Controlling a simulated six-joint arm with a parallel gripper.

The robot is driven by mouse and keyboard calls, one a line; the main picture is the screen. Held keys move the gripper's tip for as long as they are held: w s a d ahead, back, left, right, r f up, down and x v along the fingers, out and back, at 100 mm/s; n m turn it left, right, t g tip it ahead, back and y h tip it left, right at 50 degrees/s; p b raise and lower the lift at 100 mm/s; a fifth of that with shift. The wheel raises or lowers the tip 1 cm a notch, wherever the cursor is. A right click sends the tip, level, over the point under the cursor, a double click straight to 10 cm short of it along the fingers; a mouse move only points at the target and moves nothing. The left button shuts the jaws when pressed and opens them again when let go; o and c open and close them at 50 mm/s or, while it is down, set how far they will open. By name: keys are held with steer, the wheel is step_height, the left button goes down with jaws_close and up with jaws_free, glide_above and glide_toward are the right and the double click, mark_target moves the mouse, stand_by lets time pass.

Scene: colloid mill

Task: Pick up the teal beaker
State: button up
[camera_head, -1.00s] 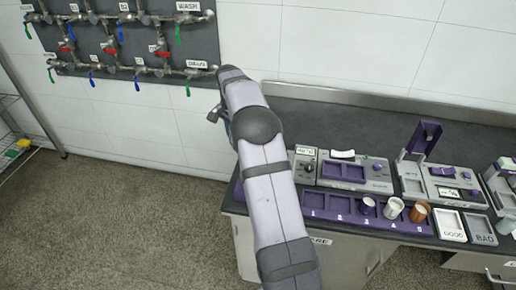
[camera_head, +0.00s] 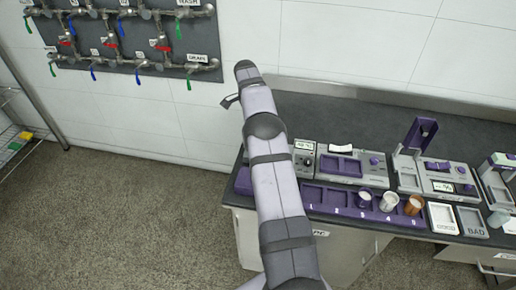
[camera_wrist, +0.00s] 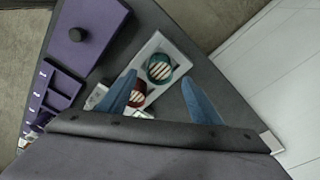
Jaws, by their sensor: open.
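A dark teal round vessel (camera_wrist: 160,67), which looks like the teal beaker, stands on a pale tray (camera_wrist: 185,49) in the wrist view. Its top shows red and white stripes. A dark red vessel with a similar striped top (camera_wrist: 137,97) stands beside it, partly behind the left finger. My gripper (camera_wrist: 158,77) is open, its two blue fingers apart with nothing held; the teal vessel appears just beyond the fingertips. In the head view my arm hides this spot. There a pale, greenish cup (camera_head: 497,219) sits at the far right.
A purple numbered rack (camera_head: 322,197) holds a white cup (camera_head: 388,202), a brown cup (camera_head: 413,205) and another small cup (camera_head: 364,200). Grey and purple machines (camera_head: 345,166) stand behind. A purple box with a dark knob (camera_wrist: 95,20) lies left of the tray. A white wall (camera_wrist: 275,60) is at right.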

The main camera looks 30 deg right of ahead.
steer(key=shift+s+d+f+p, duration=0.1)
steer(key=shift+d+f+p, duration=0.1)
steer(key=shift+f+p, duration=0.8)
steer(key=shift+d+f+p, duration=0.15)
steer(key=shift+f+p, duration=0.2)
steer(key=shift+f, duration=1.2)
steer(key=c, duration=1.1)
